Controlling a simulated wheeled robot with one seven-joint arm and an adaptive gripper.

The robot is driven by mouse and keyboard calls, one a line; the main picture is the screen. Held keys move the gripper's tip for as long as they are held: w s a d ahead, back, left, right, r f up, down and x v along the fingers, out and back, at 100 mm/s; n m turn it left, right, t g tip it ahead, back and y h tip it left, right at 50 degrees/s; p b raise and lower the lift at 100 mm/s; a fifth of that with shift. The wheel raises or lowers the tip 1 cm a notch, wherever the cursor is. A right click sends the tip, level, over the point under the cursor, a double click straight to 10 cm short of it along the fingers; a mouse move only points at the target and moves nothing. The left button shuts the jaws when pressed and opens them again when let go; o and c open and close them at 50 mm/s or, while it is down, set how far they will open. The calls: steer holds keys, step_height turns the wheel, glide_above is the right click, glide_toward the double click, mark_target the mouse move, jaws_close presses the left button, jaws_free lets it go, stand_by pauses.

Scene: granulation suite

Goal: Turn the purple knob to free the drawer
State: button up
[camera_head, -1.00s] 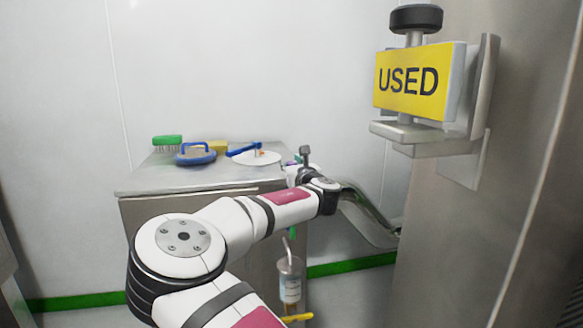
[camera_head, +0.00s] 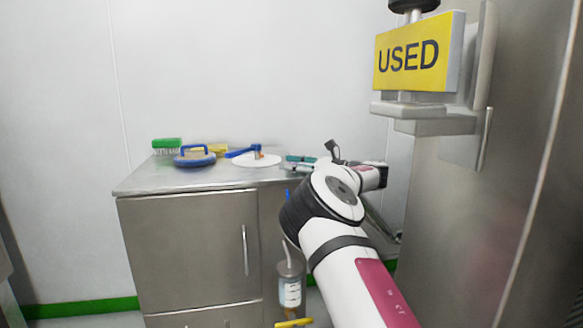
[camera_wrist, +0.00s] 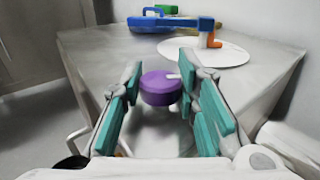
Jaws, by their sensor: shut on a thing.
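The purple knob (camera_wrist: 160,90), round with a pale pointer at its right, is between my gripper's fingertips in the wrist view. My gripper (camera_wrist: 162,84) is shut on it, with teal pads on either side. In the head view my gripper (camera_head: 302,163) is at the right end of the steel cabinet top, and the knob cannot be made out there. The cabinet (camera_head: 190,240) has a front with an upright handle (camera_head: 245,250) and another front below it, partly cut off. Which part is the drawer that the knob locks, I cannot tell.
On the cabinet top are a green brush (camera_head: 167,146), a blue-handled scrubber (camera_head: 194,157), a yellow block (camera_head: 215,148) and a white disc (camera_head: 252,160) with a blue tool (camera_head: 242,151). A yellow USED sign (camera_head: 418,52) hangs at the right. A clear bottle (camera_head: 290,288) hangs below.

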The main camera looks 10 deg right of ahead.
steer(key=shift+n+g+y, duration=0.5)
steer(key=shift+n+g, duration=0.1)
steer(key=shift+g, duration=0.2)
steer(key=o, duration=1.2)
steer(key=shift+a+m+t, duration=0.1)
steer(key=shift+m+t, duration=0.2)
steer(key=shift+t, duration=0.1)
